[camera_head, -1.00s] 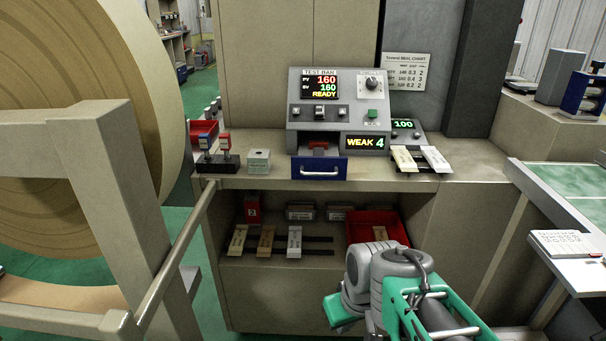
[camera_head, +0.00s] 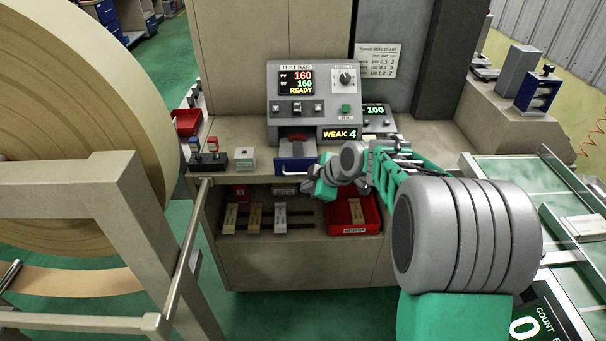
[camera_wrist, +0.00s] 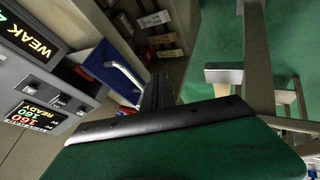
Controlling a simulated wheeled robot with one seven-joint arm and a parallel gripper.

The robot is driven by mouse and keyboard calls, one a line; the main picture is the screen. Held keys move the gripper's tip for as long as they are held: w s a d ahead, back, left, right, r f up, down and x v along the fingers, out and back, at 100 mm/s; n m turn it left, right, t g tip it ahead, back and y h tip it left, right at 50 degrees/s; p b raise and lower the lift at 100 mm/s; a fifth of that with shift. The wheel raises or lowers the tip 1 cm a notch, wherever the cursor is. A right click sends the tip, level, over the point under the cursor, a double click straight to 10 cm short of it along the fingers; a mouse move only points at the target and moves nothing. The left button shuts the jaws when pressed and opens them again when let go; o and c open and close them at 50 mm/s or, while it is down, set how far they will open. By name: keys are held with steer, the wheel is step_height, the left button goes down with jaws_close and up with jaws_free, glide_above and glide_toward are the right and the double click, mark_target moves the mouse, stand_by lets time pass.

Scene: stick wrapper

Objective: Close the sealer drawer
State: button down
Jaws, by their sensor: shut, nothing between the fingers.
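The sealer (camera_head: 312,95) stands on the counter with a lit display. Its blue drawer (camera_head: 296,165) stands out from the sealer's front, open at the top. The drawer also shows in the wrist view (camera_wrist: 98,62), with its pale handle (camera_wrist: 124,72) on the front. My gripper (camera_head: 322,187) is shut and empty, just right of the drawer front in the head view. In the wrist view its dark fingers (camera_wrist: 158,92) are close to the drawer handle. I cannot tell whether they touch it. My arm hides the counter right of the drawer.
A red bin (camera_head: 352,230) is on the shelf below. A large roll on a stand (camera_head: 130,215) fills the left side. Green conveyor surfaces (camera_head: 510,180) lie right.

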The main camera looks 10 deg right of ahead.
steer(key=shift+w+f+p, duration=0.25)
steer(key=shift+w+p, duration=0.1)
steer(key=shift+w, duration=0.95)
steer(key=shift+w+f+p, duration=0.25)
steer(key=shift+w+p, duration=0.05)
steer(key=shift+w, duration=0.95)
